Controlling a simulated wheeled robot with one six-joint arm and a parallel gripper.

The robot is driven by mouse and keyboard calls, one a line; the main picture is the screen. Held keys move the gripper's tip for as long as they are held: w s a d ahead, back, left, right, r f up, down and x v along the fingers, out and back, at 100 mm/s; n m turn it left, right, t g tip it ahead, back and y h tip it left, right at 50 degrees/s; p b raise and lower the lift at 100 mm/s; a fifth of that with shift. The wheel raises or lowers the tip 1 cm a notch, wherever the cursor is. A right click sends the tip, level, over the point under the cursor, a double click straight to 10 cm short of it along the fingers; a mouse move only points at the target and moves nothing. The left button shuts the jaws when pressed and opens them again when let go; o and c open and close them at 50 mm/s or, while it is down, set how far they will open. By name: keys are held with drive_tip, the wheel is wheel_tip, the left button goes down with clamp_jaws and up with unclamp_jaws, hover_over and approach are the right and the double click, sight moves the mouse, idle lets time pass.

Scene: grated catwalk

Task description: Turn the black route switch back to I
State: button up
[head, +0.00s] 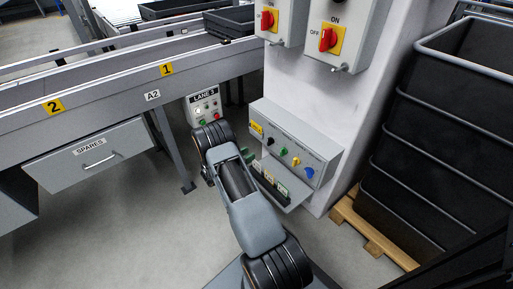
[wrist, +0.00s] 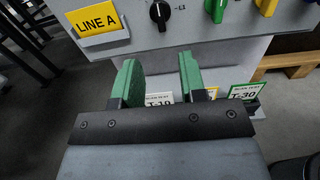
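The black route switch (head: 270,141) is the leftmost knob on the grey control box mounted on the white column. In the head view my arm mostly hides the gripper.
Right of the switch are green (head: 283,151), yellow (head: 296,161) and blue (head: 309,172) knobs. A yellow LINE A label (wrist: 99,22) is left of it. A shelf with tagged items (head: 285,190) juts out beneath the box. Black crates (head: 440,140) stand at right.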

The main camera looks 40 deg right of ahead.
drive_tip(key=shift+w+a, duration=0.1)
drive_tip(key=shift+a, duration=1.45)
drive_tip(key=s+a+r+m+g+y+p, duration=0.1)
drive_tip(key=s+a+r+m+y+p, duration=0.3)
drive_tip(key=r, duration=0.6)
drive_tip(key=s+a+r+m+g+y+p, duration=0.1)
drive_tip(key=r+m+p, duration=0.1)
drive_tip(key=r+p, duration=0.6)
drive_tip(key=s+a+r+m+g+y+p, duration=0.1)
drive_tip(key=s+a+r+m+y+p, duration=0.2)
drive_tip(key=r, duration=0.9)
drive_tip(key=s+a+r+m+t+y+p, duration=0.4)
drive_tip(key=a+r+p, duration=0.4)
drive_tip(key=r, duration=0.4)
drive_tip(key=s+a+r+m+t+y+p, duration=0.3)
drive_tip(key=a+r+p, duration=0.6)
drive_tip(key=r, duration=0.4)
drive_tip(key=s+a+m+y, duration=0.1)
drive_tip(key=s+y, duration=0.1)
drive_tip(key=y, duration=0.1)
drive_tip(key=shift+s+t, duration=0.4)
drive_tip(key=shift+r, duration=0.1)
